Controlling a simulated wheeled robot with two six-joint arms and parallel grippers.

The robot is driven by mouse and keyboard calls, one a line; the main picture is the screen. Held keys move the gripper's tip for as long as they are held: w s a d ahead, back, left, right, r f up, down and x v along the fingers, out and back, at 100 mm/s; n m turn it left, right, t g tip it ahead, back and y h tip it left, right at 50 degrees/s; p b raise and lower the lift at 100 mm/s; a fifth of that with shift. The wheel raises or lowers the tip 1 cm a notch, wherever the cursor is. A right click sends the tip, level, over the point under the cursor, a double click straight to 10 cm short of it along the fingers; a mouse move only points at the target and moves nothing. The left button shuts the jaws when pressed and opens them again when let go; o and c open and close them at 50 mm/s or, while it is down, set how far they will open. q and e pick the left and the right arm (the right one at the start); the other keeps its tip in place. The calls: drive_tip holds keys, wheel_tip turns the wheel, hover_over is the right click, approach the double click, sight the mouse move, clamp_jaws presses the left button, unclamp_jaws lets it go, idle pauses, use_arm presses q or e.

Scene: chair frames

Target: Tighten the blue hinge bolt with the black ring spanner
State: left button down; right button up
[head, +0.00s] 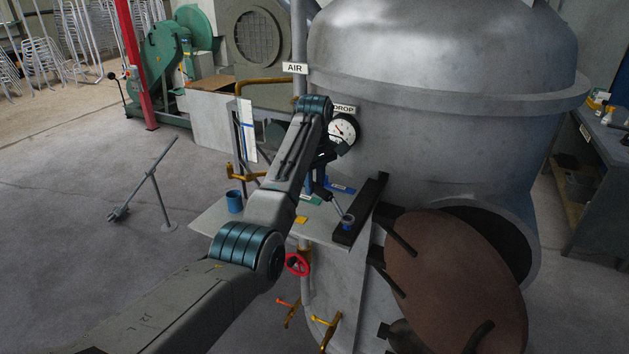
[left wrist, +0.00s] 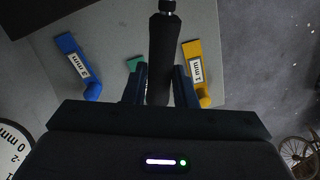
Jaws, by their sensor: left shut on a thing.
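My left gripper (head: 320,187) is above the right part of the grey shelf on the vessel, partly hidden by my own arm. In the left wrist view its fingers (left wrist: 160,85) are shut on the black handle of the spanner (left wrist: 163,45), with a silver shank at the top edge. In the head view the spanner's shank (head: 338,207) slants down right to a small blue piece, which looks like the blue hinge bolt (head: 348,220), beside the black bar (head: 367,200). I cannot tell whether the ring sits around the bolt. My right gripper is not in view.
The shelf (head: 215,218) holds a blue cup (head: 234,201) and coloured tags, blue (left wrist: 78,66) and yellow (left wrist: 195,68). A dial gauge (head: 342,132) stands close behind my gripper. A brown round door (head: 455,280) hangs open at lower right. Floor at left is mostly free.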

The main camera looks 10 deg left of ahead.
use_arm(q)
drive_tip(key=shift+f, duration=0.7)
